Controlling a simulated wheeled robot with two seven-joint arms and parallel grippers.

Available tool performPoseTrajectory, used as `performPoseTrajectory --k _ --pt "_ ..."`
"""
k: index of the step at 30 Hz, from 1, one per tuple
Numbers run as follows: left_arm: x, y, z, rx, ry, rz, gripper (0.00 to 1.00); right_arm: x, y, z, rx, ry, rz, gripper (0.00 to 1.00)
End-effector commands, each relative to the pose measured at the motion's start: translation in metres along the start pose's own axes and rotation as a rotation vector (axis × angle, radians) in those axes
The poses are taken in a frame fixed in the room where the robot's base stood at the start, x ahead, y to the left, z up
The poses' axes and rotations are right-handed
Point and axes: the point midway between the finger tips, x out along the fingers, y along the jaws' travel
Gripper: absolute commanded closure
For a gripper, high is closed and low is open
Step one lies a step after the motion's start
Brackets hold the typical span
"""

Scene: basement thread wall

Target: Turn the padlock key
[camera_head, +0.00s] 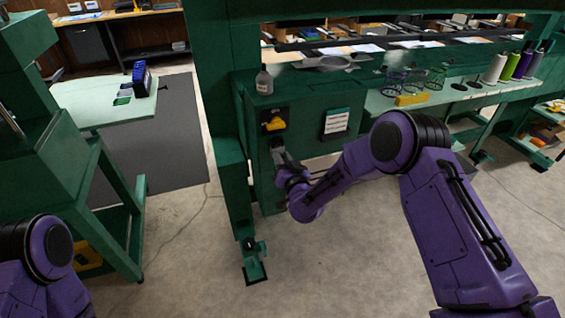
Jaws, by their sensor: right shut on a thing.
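My right arm reaches in from the lower right to the front of a green cabinet (298,104). A yellow part (275,124) sits on a black panel on that front, with a small grey piece just below it. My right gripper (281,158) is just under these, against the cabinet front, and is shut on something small. That is where the padlock key would be, but the key and padlock are too small and too covered by the gripper to make out. My left arm shows at the lower left; its gripper is out of view.
A white label (336,122) is on the cabinet front right of the gripper. A grey bottle (264,80) stands on top. A green post stands left of the cabinet. The floor (190,265) in front is clear.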

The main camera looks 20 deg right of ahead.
Motion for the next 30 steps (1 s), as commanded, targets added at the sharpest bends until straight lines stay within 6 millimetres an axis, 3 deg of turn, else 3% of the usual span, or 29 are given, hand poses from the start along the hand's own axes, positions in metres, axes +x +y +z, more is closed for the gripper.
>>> performPoseTrajectory --k 30 --pt "0.059 0.005 0.025 0.000 0.000 0.000 0.24 0.000 0.004 0.005 0.930 -0.001 0.001 1.00"
